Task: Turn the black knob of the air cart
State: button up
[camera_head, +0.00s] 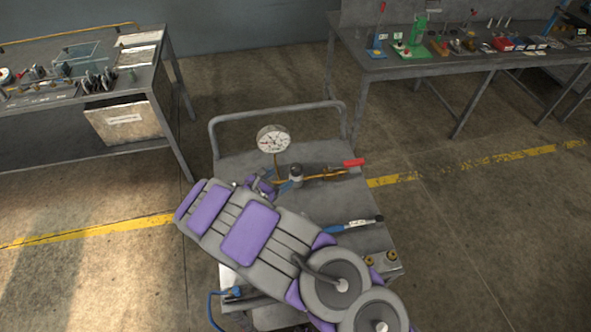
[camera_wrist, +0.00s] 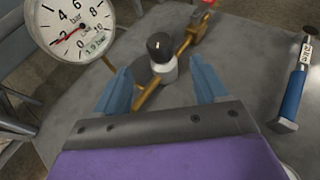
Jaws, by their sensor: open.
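The air cart (camera_head: 238,162) is a grey flat-topped cart with a rail handle at its far side. The black knob (camera_wrist: 160,46) sits on a white body on a brass pipe; in the head view the knob (camera_head: 296,169) stands just beyond my gripper. A round white gauge (camera_wrist: 70,28) stands left of the knob, its red needle near 2. My gripper (camera_wrist: 160,68) has two blue fingers, open and empty. In the wrist view the knob appears between and beyond the fingertips; I see no contact. My arm hides part of the cart top.
A red-handled valve (camera_head: 354,162) is on the pipe right of the knob. A blue tool with a black end (camera_head: 352,225) lies on the cart nearer me. Cluttered workbenches stand at the left (camera_head: 140,85) and back right (camera_head: 395,66). The floor between is clear.

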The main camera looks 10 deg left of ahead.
aim_at(292, 170)
jog(key=b+x, duration=0.1)
jog(key=x, duration=0.9)
jog(key=shift+w+f+b, duration=0.2)
jog(key=shift+w+b, duration=0.1)
jog(key=c, duration=1)
jog(key=shift+o, duration=0.2)
jog(key=shift+r+p, duration=0.1)
jog(key=shift+p, duration=0.2)
jog(key=o, duration=1)
jog(key=shift+a, duration=0.1)
jog(key=shift+c, duration=0.2)
